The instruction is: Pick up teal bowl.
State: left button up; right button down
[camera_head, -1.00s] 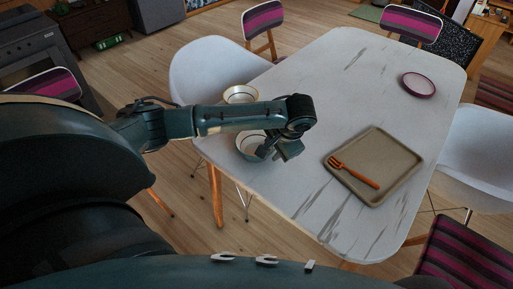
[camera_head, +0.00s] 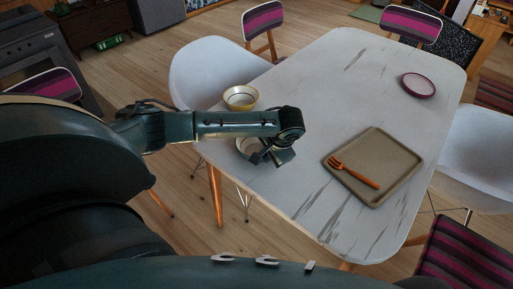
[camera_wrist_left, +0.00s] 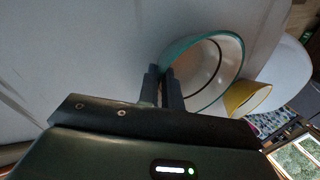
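The teal bowl (camera_head: 244,147) stands near the left edge of the table, partly hidden behind my left arm. In the left wrist view the teal bowl (camera_wrist_left: 222,62) shows its white inside, dark inner ring and teal rim. My left gripper (camera_head: 268,158) is at the bowl's near right side. In the left wrist view its fingers (camera_wrist_left: 162,80) are close together, with the rim at their tips and only a narrow gap between them. They look shut on the rim. I cannot see the bowl's underside. My right gripper is not in view.
A yellow bowl (camera_head: 240,98) stands close behind the teal one. A tan tray (camera_head: 394,157) with an orange fork (camera_head: 353,172) lies to the right on the table (camera_head: 330,95). A purple-rimmed dish (camera_head: 418,85) is farther back. Chairs surround the table; its middle is clear.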

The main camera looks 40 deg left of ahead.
pick_arm(q)
grip_shut()
jog(key=shift+r, duration=0.1)
jog(key=shift+r, duration=0.3)
notch_tip(320, 180, up, 9)
jog(key=shift+r, duration=0.1)
